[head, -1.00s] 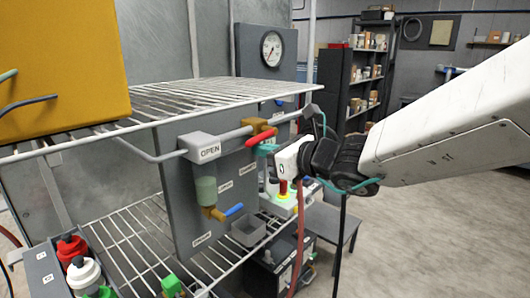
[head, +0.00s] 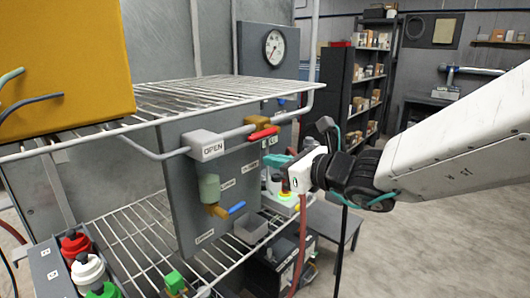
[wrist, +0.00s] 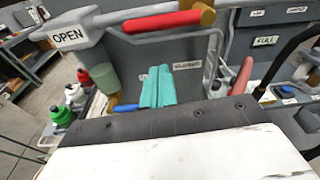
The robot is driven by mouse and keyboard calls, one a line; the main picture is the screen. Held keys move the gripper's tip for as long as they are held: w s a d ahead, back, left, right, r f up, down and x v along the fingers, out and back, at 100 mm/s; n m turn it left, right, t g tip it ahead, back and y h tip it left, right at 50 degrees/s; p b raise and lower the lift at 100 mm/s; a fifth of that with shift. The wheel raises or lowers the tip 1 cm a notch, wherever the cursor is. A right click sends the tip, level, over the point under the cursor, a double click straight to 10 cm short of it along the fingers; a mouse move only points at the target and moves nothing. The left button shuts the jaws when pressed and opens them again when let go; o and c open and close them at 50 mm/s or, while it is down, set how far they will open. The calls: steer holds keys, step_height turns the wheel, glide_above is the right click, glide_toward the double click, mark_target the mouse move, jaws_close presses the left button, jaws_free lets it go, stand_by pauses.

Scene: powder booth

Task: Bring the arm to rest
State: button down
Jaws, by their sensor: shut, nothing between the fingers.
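My gripper (head: 279,160) shows in the head view at the end of my white arm, to the right of the grey valve panel (head: 187,218). In the wrist view its two teal fingers (wrist: 157,87) lie side by side, shut with nothing between them. The red valve handle (head: 263,133) is just above and left of the fingers in the head view. It also shows in the wrist view (wrist: 162,21), beyond the fingers and apart from them in the picture. The blue handle (head: 236,207) is lower on the panel.
A wire rack (head: 140,122) carries a yellow box (head: 65,55) at the left. Bottles with red, white and green caps stand in a grey holder (head: 48,270). A pressure gauge (head: 274,48) is behind. A red hose (head: 299,245) hangs below my gripper. Open floor (head: 430,240) lies right.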

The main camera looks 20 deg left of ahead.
steer(key=s+d+f+n+g+h, duration=0.3)
steer(key=s+d+n+g, duration=0.1)
steer(key=s+d+n, duration=0.45)
steer(key=s+d+f+n+g+h, duration=0.2)
steer(key=s+d+f+n+g, duration=0.15)
steer(key=s+d+n, duration=0.45)
steer(key=s+d+n+t+h, duration=0.1)
steer(key=s+d+h, duration=0.3)
steer(key=d, duration=0.8)
steer(key=s+d+n+t+h, duration=0.1)
steer(key=s+d+n+h, duration=0.3)
steer(key=d, duration=0.8)
steer(key=shift+s+d+f+h, duration=0.15)
steer(key=shift+d+f+h, duration=0.15)
steer(key=shift+h, duration=0.7)
